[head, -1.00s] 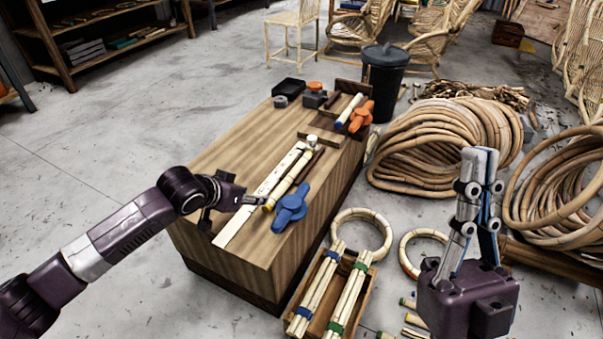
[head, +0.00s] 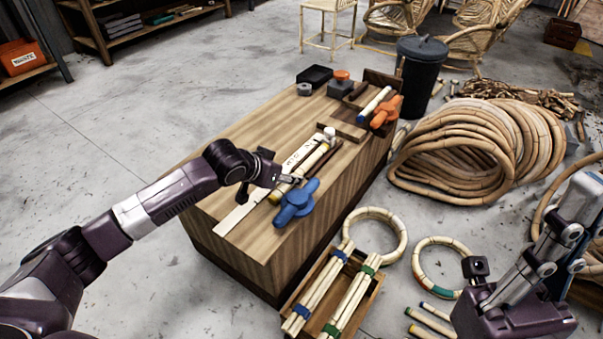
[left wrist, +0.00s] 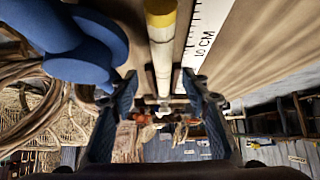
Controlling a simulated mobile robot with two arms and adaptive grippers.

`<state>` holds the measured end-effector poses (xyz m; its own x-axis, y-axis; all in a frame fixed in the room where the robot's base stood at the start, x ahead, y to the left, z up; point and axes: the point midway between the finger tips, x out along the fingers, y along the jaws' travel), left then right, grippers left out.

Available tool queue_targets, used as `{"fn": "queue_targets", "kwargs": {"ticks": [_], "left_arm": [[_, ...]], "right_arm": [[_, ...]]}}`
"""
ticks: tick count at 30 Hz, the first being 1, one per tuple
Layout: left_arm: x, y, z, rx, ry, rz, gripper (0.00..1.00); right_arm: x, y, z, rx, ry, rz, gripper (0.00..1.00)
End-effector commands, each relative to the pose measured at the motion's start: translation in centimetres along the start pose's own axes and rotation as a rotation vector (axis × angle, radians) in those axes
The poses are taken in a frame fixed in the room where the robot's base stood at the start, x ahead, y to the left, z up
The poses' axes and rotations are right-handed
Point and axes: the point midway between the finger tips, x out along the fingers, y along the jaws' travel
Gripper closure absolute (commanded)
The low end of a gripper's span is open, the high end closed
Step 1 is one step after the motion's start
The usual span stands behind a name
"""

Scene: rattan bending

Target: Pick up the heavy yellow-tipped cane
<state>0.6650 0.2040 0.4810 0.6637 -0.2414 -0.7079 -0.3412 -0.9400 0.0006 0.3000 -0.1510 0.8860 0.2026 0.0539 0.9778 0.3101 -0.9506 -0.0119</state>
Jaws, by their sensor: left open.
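The yellow-tipped cane (head: 276,197) lies on the wooden workbench (head: 235,128), between a white ruler strip (head: 238,212) and a blue clamp-like knob (head: 297,204). My left gripper (head: 290,180) is open at the cane, low over the bench. In the left wrist view the cane (left wrist: 161,45) runs between the spread fingers of my left gripper (left wrist: 162,92), its yellow end toward the top. The fingers look apart from it. My right gripper (head: 582,205) is raised empty at the right edge, and its finger gap is unclear.
The blue knob (left wrist: 75,45) is close beside the left gripper. An orange knob (head: 386,112) and a blue-tipped cane (head: 374,104) are at the bench's far end. A crate (head: 372,302) of bundled canes, rings and rattan coils (head: 470,150) cover the floor at right.

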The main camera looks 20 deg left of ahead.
Motion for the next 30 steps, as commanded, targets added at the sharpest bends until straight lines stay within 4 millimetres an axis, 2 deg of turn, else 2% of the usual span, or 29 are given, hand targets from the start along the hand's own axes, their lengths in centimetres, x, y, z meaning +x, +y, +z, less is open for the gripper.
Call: {"fn": "queue_targets", "kwargs": {"ticks": [4,9,13,22,23,30], "left_arm": [[1.1,-0.1,0.2,0.000,0.001,0.000,0.57],[3.5,-0.5,0.6,0.000,0.002,0.000,0.57],[4.9,-0.5,0.5,0.001,0.001,0.000,0.57],[5.2,-0.5,0.3,0.002,0.001,0.000,0.57],[5.2,-0.5,0.3,0.002,0.001,0.000,0.58],[5.2,-0.5,0.3,0.001,0.001,0.000,0.85]], "right_arm": [[-0.9,0.0,0.0,0.001,0.007,0.000,1.00],[-2.7,0.0,0.4,0.001,0.007,0.000,1.00],[-2.9,0.0,0.6,-0.001,0.019,-0.006,1.00],[-2.6,0.0,0.6,-0.001,0.022,-0.009,1.00],[-2.6,0.0,0.6,-0.001,0.023,-0.009,1.00],[-2.6,0.0,0.6,-0.001,0.023,-0.008,1.00]]}}
